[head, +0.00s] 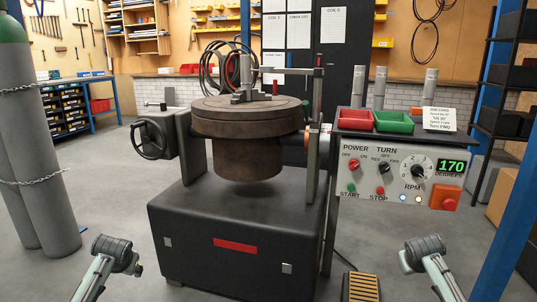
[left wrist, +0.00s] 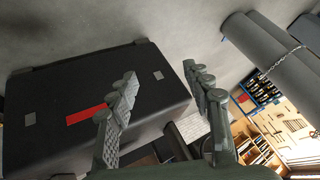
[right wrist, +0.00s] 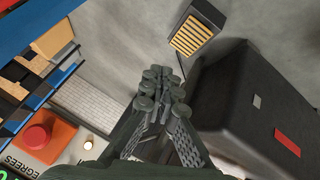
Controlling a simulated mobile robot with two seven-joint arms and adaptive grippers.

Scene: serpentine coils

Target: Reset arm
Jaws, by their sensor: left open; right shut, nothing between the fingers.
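My left gripper (left wrist: 158,78) is open in the left wrist view, with nothing between its fingers. The black machine base with a red stripe (left wrist: 70,85) lies beyond it. My right gripper (right wrist: 158,78) is shut and empty in the right wrist view, with its fingertips together. The yellow-slatted foot pedal (right wrist: 190,38) and the machine base are beyond it. In the head view parts of my arms show at the lower left and lower right, apart from the machine. I cannot make out the gripper fingers there.
A round turntable (head: 245,116) stands on the black base (head: 225,225). To its right is a control panel (head: 397,175) reading 170 degrees, with red (head: 353,119) and green (head: 394,122) trays above. Grey cylinders (head: 45,150) stand left. A blue post (head: 510,220) is at right.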

